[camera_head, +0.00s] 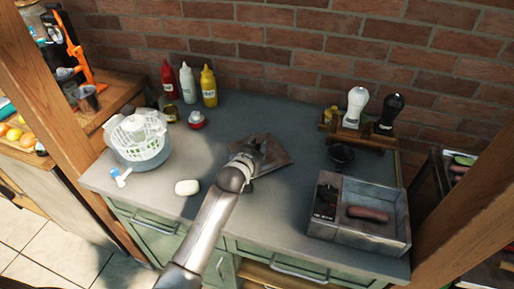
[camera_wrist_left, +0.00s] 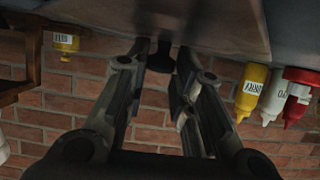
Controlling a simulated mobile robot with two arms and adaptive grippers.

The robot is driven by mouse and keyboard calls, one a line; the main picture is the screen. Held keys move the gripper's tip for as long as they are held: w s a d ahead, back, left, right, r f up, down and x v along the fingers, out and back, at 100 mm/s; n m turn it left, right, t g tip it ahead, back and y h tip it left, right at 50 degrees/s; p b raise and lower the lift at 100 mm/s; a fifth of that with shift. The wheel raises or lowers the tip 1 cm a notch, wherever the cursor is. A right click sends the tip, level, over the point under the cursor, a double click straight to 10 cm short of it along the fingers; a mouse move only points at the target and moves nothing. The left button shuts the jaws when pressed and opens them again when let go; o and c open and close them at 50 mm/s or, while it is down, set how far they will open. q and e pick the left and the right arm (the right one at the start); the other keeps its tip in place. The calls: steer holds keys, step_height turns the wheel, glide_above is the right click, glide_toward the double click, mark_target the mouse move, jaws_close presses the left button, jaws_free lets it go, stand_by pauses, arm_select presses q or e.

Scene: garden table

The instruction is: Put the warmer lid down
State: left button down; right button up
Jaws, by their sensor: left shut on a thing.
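The warmer lid (camera_head: 277,150) is a dark grey square plate at the middle of the counter. My left gripper (camera_head: 257,150) is over it, and its arm covers part of the lid. In the left wrist view, the lid (camera_wrist_left: 220,25) fills the top, and its dark knob (camera_wrist_left: 161,60) is between the fingers of my left gripper (camera_wrist_left: 162,50), which are shut on it. Whether the lid touches the counter or is just above it, I cannot tell. The food warmer (camera_head: 384,230) is an open metal box at the right, with a sausage (camera_head: 367,214) inside. My right gripper is not in view.
Sauce bottles (camera_head: 209,86) stand at the back by the brick wall. A white basket (camera_head: 137,136) on a bowl and a white soap-like block (camera_head: 187,187) are to the left. A wooden rack (camera_head: 372,138) with shakers stands behind the warmer.

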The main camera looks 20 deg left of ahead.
arm_select(q)
steer(key=shift+f, duration=0.1)
steer(key=c, duration=1.2)
jaws_free()
steer(key=shift+c, duration=0.2)
